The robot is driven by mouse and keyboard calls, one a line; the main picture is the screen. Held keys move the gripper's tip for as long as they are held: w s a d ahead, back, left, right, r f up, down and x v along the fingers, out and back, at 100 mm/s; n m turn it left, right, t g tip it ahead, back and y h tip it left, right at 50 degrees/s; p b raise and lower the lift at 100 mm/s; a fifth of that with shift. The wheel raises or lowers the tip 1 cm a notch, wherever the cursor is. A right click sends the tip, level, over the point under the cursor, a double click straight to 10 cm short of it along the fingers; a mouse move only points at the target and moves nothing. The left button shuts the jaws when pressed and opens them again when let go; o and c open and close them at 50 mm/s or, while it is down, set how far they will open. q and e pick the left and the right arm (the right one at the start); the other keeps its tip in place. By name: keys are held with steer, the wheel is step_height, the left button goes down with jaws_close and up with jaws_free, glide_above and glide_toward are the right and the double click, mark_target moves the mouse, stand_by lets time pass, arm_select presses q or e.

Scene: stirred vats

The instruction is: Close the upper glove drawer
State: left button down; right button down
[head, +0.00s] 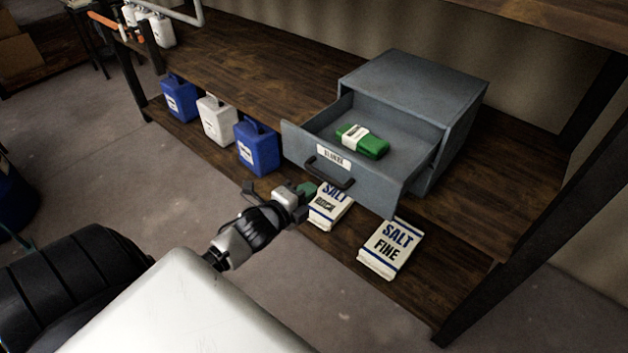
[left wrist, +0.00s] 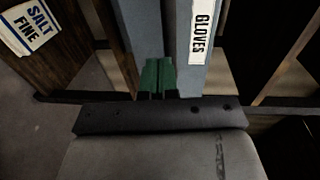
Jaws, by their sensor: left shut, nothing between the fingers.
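A blue-grey drawer (head: 372,182) stands pulled out of a grey cabinet (head: 415,80), with a dark bar handle (head: 328,173) and a white label on its front. A green packet with a white band (head: 362,141) lies inside. My left gripper (head: 306,189) has green fingertips, shut and empty, just below and left of the handle in the head view; I cannot tell if it touches the front. In the left wrist view the shut fingers (left wrist: 158,76) point at a blue-grey face beside a label reading GLOVES (left wrist: 201,30). My right gripper is not in view.
On the lower shelf, salt bags (head: 389,250) lie below the drawer, one partly behind my left gripper. Blue jugs (head: 256,147) and a white jug (head: 217,118) stand left of the drawer. A dark rack post (head: 535,215) rises at the right.

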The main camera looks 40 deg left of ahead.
arm_select(q)
steer(key=shift+w+d+r, duration=0.1)
steer(key=shift+w+r, duration=0.05)
steer(key=shift+w, duration=0.45)
steer(key=shift+w+r, duration=0.1)
steer(key=shift+w, duration=0.45)
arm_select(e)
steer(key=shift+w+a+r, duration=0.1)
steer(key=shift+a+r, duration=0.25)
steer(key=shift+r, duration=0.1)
